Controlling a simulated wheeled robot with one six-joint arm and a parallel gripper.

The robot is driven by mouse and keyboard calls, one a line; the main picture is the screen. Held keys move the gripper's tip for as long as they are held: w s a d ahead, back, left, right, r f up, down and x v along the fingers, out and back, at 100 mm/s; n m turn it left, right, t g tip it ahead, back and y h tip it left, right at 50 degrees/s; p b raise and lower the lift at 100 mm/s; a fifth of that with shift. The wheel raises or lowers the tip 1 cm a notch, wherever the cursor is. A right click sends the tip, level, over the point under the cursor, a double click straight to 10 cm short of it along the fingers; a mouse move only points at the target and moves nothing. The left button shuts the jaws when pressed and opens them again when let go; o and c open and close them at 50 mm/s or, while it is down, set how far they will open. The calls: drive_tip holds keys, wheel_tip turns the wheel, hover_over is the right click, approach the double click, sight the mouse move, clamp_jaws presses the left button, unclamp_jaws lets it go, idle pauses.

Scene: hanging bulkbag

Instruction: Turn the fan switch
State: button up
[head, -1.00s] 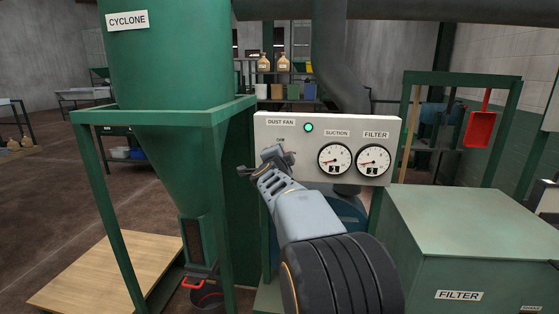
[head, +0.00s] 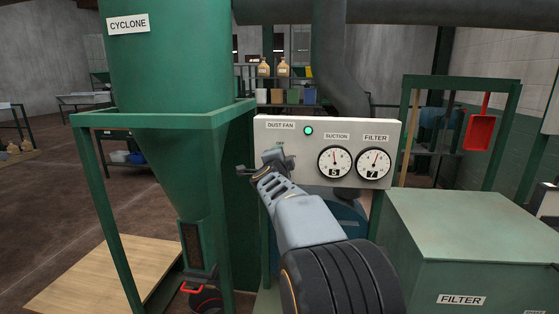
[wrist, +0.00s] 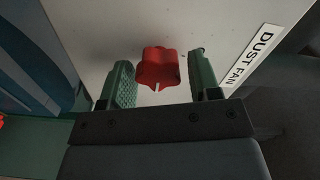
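The fan switch is a red lobed knob (wrist: 157,66) with a white mark, on the pale panel (head: 385,127) labelled DUST FAN. In the wrist view it sits between the two green finger pads of my gripper (wrist: 161,80), with a gap on each side. My gripper is open around the knob and does not grip it. In the head view my gripper (head: 272,163) is in front of the panel's lower left part and hides the knob. A green lamp (head: 308,130) on the panel is lit.
The suction gauge (head: 335,162) reads 5 and the filter gauge (head: 374,163) reads 7. The green cyclone (head: 175,70) and its frame stand close on the left. A green filter box (head: 475,225) stands at the right.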

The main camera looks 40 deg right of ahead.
drive_tip(key=shift+o, duration=0.9)
drive_tip(key=v, duration=1.4)
drive_tip(key=shift+p, duration=0.3)
drive_tip(key=a+f+n+y+p, duration=0.2)
drive_tip(key=a+f+n+y, duration=0.8)
drive_tip(key=a+n+y, duration=0.4)
drive_tip(key=s+a+f+n+g+p, duration=0.1)
drive_tip(key=s+a+n+g+p, duration=0.1)
drive_tip(key=s, duration=0.5)
drive_tip(key=s+a+f+n+g+h+p, duration=0.1)
drive_tip(key=s+f+n+g+p, duration=0.1)
drive_tip(key=s+n+g+p, duration=0.3)
drive_tip(key=s+n+g, duration=0.2)
drive_tip(key=shift+s+a+f+n+p, duration=0.3)
drive_tip(key=shift+s+a, duration=0.1)
